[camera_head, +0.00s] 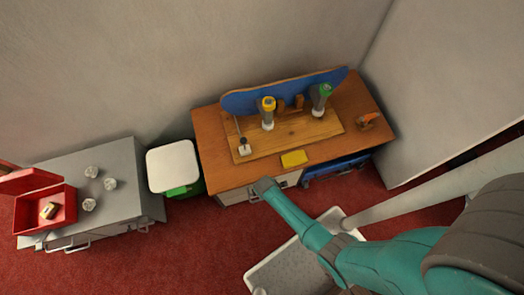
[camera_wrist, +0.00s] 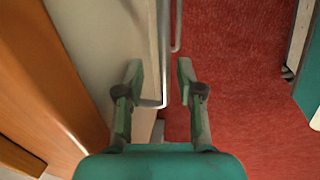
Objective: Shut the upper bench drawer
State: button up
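The bench (camera_head: 215,150) has a brown wooden top and pale drawer fronts (camera_head: 240,194) below its front edge. In the wrist view a pale panel (camera_wrist: 100,40) lies beside the brown bench edge (camera_wrist: 50,70), ending in a lighter strip with a thin metal handle (camera_wrist: 165,60). It looks like the upper drawer standing out from under the top, but I cannot tell how far. My gripper (camera_head: 264,186) is at the bench's front edge, partly hiding the drawer. In the wrist view my gripper (camera_wrist: 160,75) is open, its fingers either side of the strip and handle; contact is unclear.
A second handle (camera_wrist: 177,25) shows beyond the first. A blue drawer or box (camera_head: 335,167) sits under the bench's right side. A white-lidded bin (camera_head: 172,165) and a grey cabinet (camera_head: 118,160) stand left. A grey tray (camera_head: 290,268) is near my arm.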

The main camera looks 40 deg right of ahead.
notch_tip(320, 180, up, 12)
jog(key=s, duration=0.2)
jog(key=shift+a, duration=0.35)
jog(key=shift+s+f, duration=0.1)
jog(key=shift+f, duration=0.05)
dwell(0.4)
jog(key=s+r+m+t, duration=0.6)
jog(key=s+r+m, duration=0.1)
jog(key=s+r, duration=0.6)
jog(key=s+r+m+t, duration=0.3)
jog(key=s+r, duration=0.1)
jog(key=r, duration=1)
jog(key=s+r+m+t, duration=0.4)
jog(key=r, duration=1.1)
jog(key=shift+d+r+y, duration=0.15)
jog(key=shift+d+y, duration=0.05)
jog(key=shift+y, duration=0.1)
